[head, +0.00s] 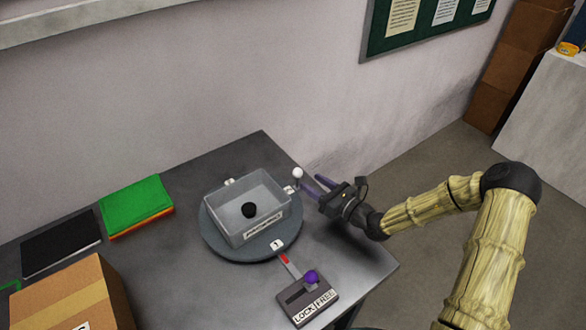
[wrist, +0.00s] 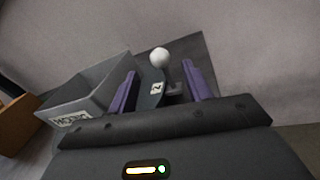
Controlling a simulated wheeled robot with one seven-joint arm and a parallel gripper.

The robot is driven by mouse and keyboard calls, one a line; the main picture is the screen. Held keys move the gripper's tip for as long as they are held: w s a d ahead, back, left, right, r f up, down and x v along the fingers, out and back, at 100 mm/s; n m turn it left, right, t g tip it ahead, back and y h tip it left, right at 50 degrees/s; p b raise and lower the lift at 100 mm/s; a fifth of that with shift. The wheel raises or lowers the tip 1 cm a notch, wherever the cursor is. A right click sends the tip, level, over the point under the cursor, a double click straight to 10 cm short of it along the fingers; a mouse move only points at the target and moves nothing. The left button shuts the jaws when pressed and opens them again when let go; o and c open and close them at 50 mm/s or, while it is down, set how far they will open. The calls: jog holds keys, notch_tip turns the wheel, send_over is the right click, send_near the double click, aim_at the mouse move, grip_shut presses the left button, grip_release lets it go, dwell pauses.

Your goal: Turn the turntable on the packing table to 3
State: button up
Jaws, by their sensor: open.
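The round grey turntable (head: 225,243) sits on the packing table and carries a grey bin (head: 222,218). Its tag 1 (head: 277,245) faces the red pointer (head: 285,260) at the front right. A white ball knob (head: 297,173) on a post stands at the turntable's right rim. A tag that looks like 2 (wrist: 156,88) shows below the knob (wrist: 160,57) in the wrist view. My gripper (head: 308,185) is open and empty. Its purple fingers (wrist: 160,70) point at the knob, which appears between them; whether they touch its post I cannot tell.
A LOCK/FREE box (head: 307,297) with a purple knob (head: 312,277) at its FREE side stands at the table's front. A dark round thing (head: 249,210) lies in the bin. Green folders (head: 135,203) and a cardboard box (head: 75,298) are at left. A wall is behind.

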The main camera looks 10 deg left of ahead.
aim_at(299, 173)
jog(key=x, duration=0.9)
jog(key=shift+p, duration=0.3)
jog(key=shift+d, duration=0.1)
grip_shut()
